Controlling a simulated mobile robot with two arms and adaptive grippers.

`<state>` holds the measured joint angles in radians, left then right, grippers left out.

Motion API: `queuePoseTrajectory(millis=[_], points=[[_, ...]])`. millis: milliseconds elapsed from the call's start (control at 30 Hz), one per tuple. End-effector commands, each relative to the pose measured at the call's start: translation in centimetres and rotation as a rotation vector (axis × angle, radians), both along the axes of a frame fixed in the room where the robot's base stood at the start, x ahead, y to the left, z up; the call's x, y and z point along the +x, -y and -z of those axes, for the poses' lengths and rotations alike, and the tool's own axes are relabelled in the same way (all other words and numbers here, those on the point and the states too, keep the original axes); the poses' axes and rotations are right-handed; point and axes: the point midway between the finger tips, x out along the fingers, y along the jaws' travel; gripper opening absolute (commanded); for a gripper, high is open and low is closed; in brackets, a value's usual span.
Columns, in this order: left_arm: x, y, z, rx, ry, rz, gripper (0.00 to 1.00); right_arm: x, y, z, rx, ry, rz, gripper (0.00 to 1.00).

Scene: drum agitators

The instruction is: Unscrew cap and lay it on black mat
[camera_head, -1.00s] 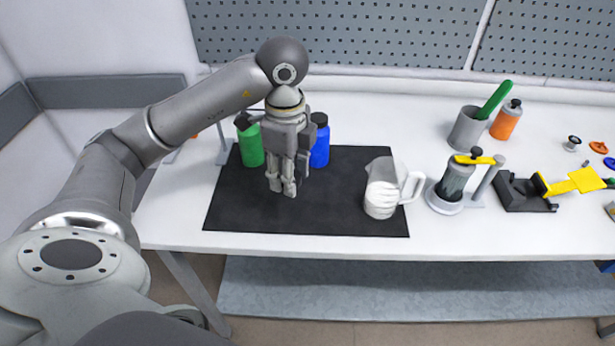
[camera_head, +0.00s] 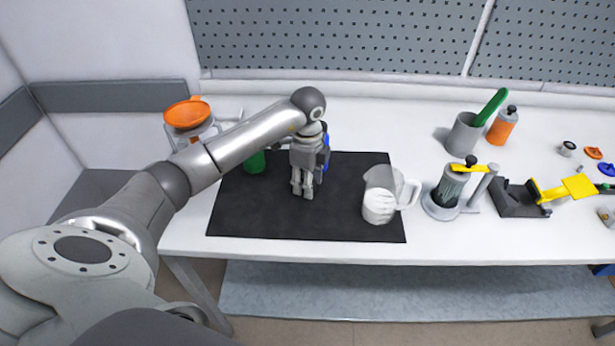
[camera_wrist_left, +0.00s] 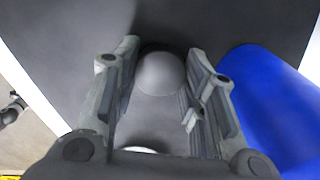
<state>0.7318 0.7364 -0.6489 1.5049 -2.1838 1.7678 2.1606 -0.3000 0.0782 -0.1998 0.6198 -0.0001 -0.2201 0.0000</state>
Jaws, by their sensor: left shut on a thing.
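My left gripper (camera_head: 302,192) points down over the black mat (camera_head: 250,218), in front of the blue bottle (camera_head: 326,143). In the left wrist view its fingers (camera_wrist_left: 163,72) are shut on a dark grey rounded cap (camera_wrist_left: 160,74). The mat fills much of the background there, and the gap between cap and mat is hard to judge. The blue bottle (camera_wrist_left: 265,105) lies to the right of the fingers in the wrist view. In the head view the gripper hides much of this bottle, its top included. My right gripper is not in view.
A green bottle (camera_head: 255,162) stands at the back left of the mat, partly behind my arm. A white-filled pitcher (camera_head: 380,205) stands at the mat's right. An orange dish (camera_head: 187,113) is on a stand at left. The mat's front left is bare.

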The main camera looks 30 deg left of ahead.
Motion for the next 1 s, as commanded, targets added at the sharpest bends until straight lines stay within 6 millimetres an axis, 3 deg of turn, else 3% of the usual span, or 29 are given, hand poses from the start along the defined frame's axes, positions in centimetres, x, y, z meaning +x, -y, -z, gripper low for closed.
queuePoseTrajectory(millis=[367,400,567,1000], points=[[0.02,-0.01,0.55,0.000,0.002,-0.001,0.10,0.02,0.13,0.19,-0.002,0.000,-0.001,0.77],[0.03,-0.01,0.57,0.000,0.002,-0.001,0.40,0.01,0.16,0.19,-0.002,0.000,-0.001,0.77],[0.03,-0.01,0.49,0.000,0.002,-0.001,0.61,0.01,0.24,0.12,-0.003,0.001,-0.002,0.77],[0.09,-0.02,-0.36,0.000,0.004,-0.001,0.61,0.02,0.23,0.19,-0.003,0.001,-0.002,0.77]])
